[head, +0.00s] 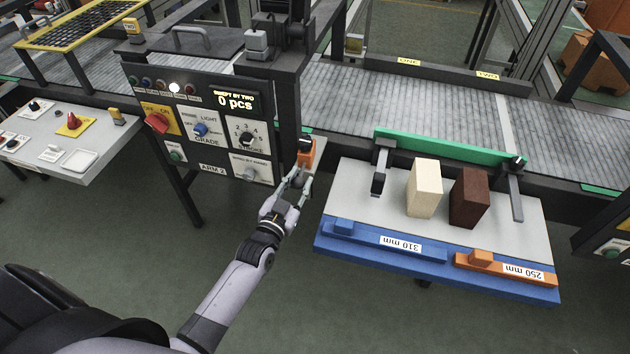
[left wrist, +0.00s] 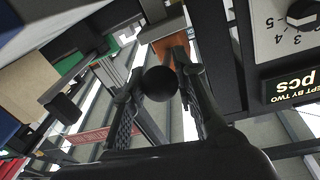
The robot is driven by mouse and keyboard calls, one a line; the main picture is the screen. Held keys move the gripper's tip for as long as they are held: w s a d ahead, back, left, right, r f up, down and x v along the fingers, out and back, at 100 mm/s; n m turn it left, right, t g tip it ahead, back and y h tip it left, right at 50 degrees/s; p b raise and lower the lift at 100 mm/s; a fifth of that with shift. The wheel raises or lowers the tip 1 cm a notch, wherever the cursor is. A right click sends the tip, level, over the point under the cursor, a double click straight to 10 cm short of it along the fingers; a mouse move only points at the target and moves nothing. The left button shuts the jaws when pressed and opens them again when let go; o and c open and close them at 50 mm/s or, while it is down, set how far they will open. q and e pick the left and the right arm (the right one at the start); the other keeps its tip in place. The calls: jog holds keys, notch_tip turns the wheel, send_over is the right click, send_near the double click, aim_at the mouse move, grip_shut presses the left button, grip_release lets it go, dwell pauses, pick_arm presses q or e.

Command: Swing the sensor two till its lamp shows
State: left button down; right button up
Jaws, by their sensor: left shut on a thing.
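An orange sensor housing (head: 306,152) with a dark top sits at the right side of the control panel, by the near edge of the conveyor. I cannot read a number on it. My left gripper (head: 297,180) reaches it from below. In the left wrist view the fingers close around a round black knob (left wrist: 159,83), with the orange housing (left wrist: 172,47) just behind it. No lit lamp shows on the housing; its far side is hidden. My right gripper is not in view.
The control panel (head: 210,170) has a display reading 0 pcs and one white lit lamp (head: 174,87) in its top row. To the right, a table (head: 350,185) carries a cream block (head: 425,188), a brown block (head: 469,197) and two labelled bars. The conveyor (head: 400,105) is bare there.

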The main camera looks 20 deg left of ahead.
pick_arm(q)
jog(key=shift+f, duration=0.1)
jog(key=c, duration=1.3)
grip_release()
jog(key=s, duration=1.2)
jog(key=shift+a, duration=0.1)
